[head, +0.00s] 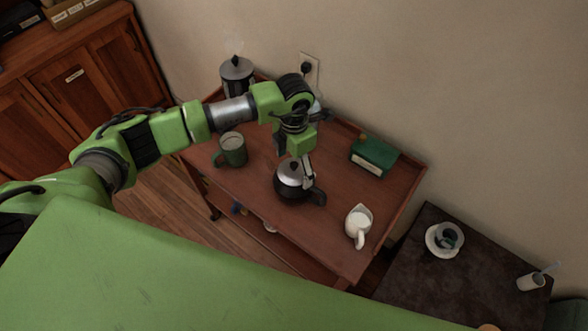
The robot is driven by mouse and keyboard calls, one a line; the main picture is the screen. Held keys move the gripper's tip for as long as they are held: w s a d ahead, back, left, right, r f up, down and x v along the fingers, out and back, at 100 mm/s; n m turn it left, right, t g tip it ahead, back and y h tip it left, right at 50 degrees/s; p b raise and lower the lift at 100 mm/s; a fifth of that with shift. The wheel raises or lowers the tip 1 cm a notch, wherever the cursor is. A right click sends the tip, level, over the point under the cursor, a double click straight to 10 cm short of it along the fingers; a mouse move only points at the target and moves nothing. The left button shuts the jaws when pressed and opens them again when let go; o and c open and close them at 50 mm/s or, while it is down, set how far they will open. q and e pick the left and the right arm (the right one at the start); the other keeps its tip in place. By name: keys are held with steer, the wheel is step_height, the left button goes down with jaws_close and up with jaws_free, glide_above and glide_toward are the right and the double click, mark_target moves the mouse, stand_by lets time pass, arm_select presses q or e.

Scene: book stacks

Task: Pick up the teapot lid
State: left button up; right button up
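The teapot (291,193) is dark and round, with its black handle toward the lower right. It stands upright on the reddish-brown wooden cart (255,205). Its silvery lid (288,177) is on top of it. My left gripper (301,174) points down at the teapot from above, with its fingers at the lid and partly covering it. One pale finger shows along the lid's right side. The other finger is small and hard to make out, so I cannot tell whether the fingers grip the lid. My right gripper is out of view.
On the cart are a green mug (233,152), a green box-like object (373,156), a white-filled jug (358,224) and a dark pot with a pale lid (238,75) at the back. A dark table (425,285) holding a cup and saucer stands at the right. The wall is close behind.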

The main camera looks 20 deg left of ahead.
arm_select(q)
steer(key=shift+s, duration=0.15)
jaws_close()
